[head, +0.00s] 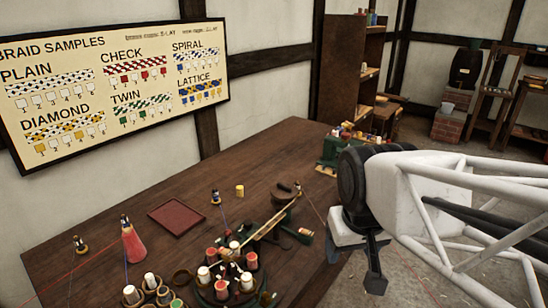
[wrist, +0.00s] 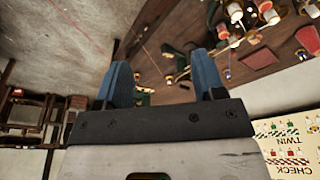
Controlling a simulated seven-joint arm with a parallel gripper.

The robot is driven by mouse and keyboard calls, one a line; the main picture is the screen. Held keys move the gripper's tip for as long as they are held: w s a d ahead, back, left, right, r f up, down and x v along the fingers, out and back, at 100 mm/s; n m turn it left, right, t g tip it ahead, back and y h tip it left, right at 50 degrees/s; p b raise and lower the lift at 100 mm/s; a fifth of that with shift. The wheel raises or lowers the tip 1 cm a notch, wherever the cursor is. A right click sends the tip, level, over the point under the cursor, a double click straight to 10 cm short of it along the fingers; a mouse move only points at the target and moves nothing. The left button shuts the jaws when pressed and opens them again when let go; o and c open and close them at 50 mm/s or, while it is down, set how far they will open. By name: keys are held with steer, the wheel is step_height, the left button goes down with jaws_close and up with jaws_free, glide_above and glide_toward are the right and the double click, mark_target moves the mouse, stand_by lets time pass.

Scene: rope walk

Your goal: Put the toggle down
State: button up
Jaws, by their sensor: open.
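My gripper (head: 374,272) hangs at the right, beyond the table's right edge in the head view, pointing down. In the wrist view its two blue fingers (wrist: 160,78) stand wide apart with nothing held between them. I cannot pick out a toggle for sure in either view. The dark brown table (head: 110,228) carries a braiding stand (head: 222,285) with several red and white bobbins. A light wooden bar (head: 275,217) slants up to the right from the stand. A flat dark red tray (head: 174,218) lies left of it, apparently empty.
A red cone (head: 133,246) stands at the table's left. A green device (head: 332,152) sits at the far right corner. Thin threads cross the table. The back left of the table is bare.

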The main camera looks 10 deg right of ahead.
steer(key=shift+s+a+f, duration=0.1)
steer(key=shift+s+f, duration=0.1)
steer(key=shift+s, duration=0.4)
steer(key=shift+s+a+f, duration=0.1)
steer(key=shift+s+f, duration=0.1)
steer(key=shift+s, duration=0.4)
steer(key=shift+c, duration=0.7)
steer(key=shift+w, duration=0.1)
